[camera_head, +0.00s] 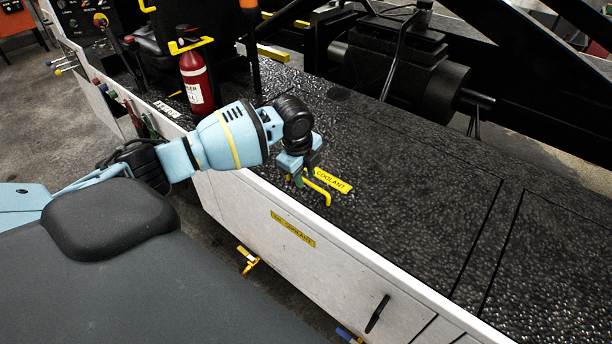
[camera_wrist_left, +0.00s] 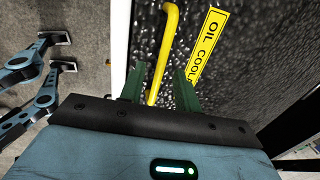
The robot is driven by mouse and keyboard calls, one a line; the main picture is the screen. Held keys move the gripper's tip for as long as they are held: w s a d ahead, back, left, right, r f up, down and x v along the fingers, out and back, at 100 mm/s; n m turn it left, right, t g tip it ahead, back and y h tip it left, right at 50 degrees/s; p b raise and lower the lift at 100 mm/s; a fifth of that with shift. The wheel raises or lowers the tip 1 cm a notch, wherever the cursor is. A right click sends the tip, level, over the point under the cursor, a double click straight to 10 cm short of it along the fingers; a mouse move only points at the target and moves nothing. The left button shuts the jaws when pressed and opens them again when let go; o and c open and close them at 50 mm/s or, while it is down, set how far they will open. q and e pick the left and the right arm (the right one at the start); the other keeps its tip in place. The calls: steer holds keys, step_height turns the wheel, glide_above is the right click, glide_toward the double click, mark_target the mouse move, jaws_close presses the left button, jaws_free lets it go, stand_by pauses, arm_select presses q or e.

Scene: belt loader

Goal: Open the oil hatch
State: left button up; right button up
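My left gripper (camera_head: 305,178) points down at the handle's near end. Its two green fingers (camera_wrist_left: 158,88) are apart, and the yellow bar (camera_wrist_left: 167,45) runs between them in that view. I cannot tell whether they touch it. The deck around the handle lies flat; the hatch outline is unclear. My right gripper is not in view.
A red fire extinguisher (camera_head: 196,82) stands on the deck behind my left arm. Black machinery (camera_head: 400,75) rises at the back. The white side panel (camera_head: 270,225) drops from the deck's near edge. The deck right of the handle is clear.

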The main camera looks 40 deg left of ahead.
arm_select(q)
steer(key=shift+w+f, duration=0.1)
steer(key=shift+f, duration=0.4)
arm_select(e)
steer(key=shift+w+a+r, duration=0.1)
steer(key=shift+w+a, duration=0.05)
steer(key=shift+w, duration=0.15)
arm_select(q)
jaws_close()
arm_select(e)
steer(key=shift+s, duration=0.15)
